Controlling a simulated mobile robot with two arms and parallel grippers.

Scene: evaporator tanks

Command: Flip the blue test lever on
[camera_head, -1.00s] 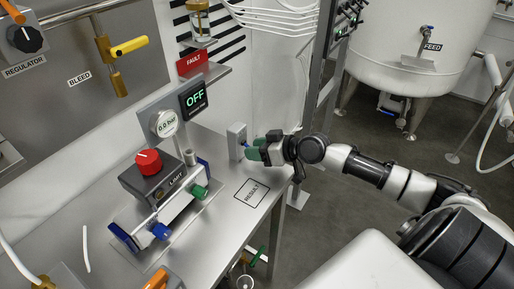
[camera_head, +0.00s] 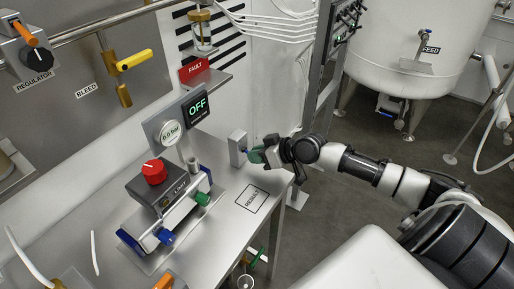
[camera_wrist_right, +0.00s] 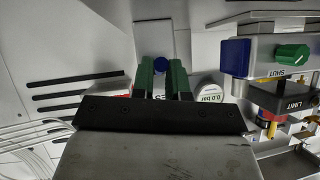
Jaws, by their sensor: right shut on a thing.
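The blue test lever's round tip (camera_wrist_right: 160,64) shows between two green fingers in the wrist view. It sticks out from a small grey switch box (camera_head: 238,149) on the bench in the head view. My right gripper (camera_head: 256,155) is at the front of this box, with its green fingers (camera_wrist_right: 160,82) shut on the lever. The fingers hide most of the lever, so its exact angle is hard to tell. A display (camera_head: 197,107) on the bench reads OFF. My left gripper is not in view.
Left of the box are a round gauge (camera_head: 171,132) and a red knob (camera_head: 154,171). A clamp fixture with blue and green knobs (camera_head: 202,198) stands in front. The marked RESULT square (camera_head: 251,199) is bare. A metal post (camera_head: 322,70) rises behind my right arm.

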